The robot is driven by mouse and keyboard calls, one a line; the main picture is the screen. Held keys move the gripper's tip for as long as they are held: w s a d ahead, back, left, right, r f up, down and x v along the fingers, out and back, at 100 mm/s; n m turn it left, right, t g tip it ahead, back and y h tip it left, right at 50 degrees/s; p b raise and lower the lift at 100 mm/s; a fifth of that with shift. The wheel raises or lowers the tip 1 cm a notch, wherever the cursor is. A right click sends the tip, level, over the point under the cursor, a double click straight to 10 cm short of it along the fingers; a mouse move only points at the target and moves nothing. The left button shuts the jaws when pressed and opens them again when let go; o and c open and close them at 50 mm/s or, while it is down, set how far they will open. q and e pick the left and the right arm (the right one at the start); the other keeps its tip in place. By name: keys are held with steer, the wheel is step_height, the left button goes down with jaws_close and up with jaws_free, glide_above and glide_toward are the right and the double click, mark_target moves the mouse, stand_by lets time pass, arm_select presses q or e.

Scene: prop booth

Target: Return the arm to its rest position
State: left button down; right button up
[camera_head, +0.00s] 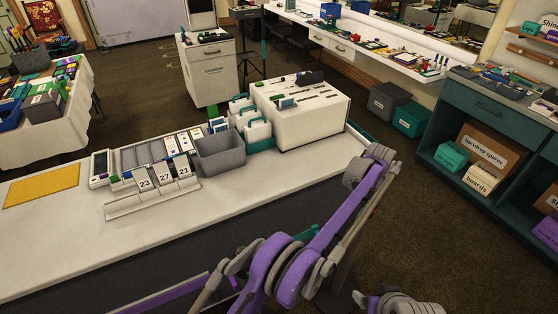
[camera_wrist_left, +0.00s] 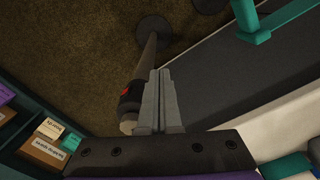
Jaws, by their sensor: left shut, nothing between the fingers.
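My left arm (camera_head: 325,235), purple and grey, comes in from the bottom left of the head view. It bends at a large elbow and reaches up and right past the front right end of the white counter (camera_head: 70,235). In the left wrist view my left gripper (camera_wrist_left: 159,76) shows two grey fingers pressed together with nothing between them. They are over the brown floor, beside the counter's dark side. In the head view its fingertips are hard to make out. My right gripper is not in view.
The counter holds a grey bin (camera_head: 220,155), a white slotted box (camera_head: 300,110), a numbered card rack (camera_head: 150,195) and a yellow mat (camera_head: 42,186). A teal shelf unit (camera_head: 480,105) with boxes stands at the right. Open brown floor (camera_head: 420,220) lies between.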

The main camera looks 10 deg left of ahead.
arm_select(q)
steer(key=s+a+r+t, duration=0.1)
steer(key=s+a+r, duration=0.5)
steer(key=a, duration=0.6)
steer(key=s+a+r+t, duration=0.2)
steer(key=s+a+r, duration=0.1)
steer(key=a+r, duration=0.7)
steer(key=s+a+f+t, duration=0.1)
steer(key=s+a+f, duration=0.3)
steer(key=s+a, duration=0.3)
steer(key=s+a+f+t, duration=0.2)
steer(key=s+a+f, duration=0.2)
steer(key=s+a, duration=0.4)
steer(key=s, duration=0.7)
steer(key=shift+a+m, duration=0.25)
steer(key=shift+m, duration=0.15)
steer(key=shift+s+f, duration=0.1)
